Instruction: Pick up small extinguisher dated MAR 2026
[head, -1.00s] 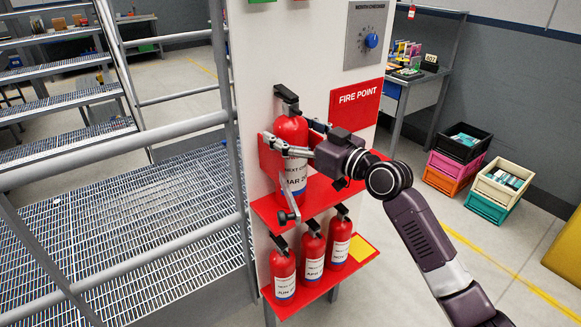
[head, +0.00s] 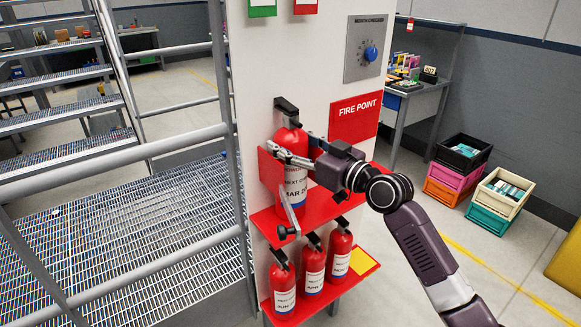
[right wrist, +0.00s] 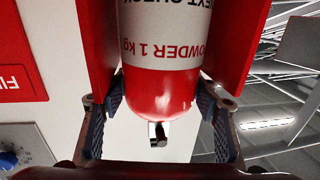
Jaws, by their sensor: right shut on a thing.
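The red extinguisher (head: 294,178) stands upright in a red bracket on the upper red shelf (head: 267,222). Its white label reads NEXT CHECK and MAR 20, with the rest of the year out of sight. My right gripper (head: 292,146) comes from the right and is shut on it around its upper body. In the right wrist view the extinguisher (right wrist: 160,90) shows upside down between the fingers, with POWDER 1 kg on its label. I cannot see a gap between its base and the shelf. My left gripper is not in view.
Three smaller-looking red extinguishers (head: 312,264) stand on the lower red shelf (head: 350,282), below the held one. A FIRE POINT sign (head: 356,116) and a dial plate (head: 367,48) are on the white panel. A grey railing (head: 120,160) runs along the left. Stacked crates (head: 457,170) stand at right.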

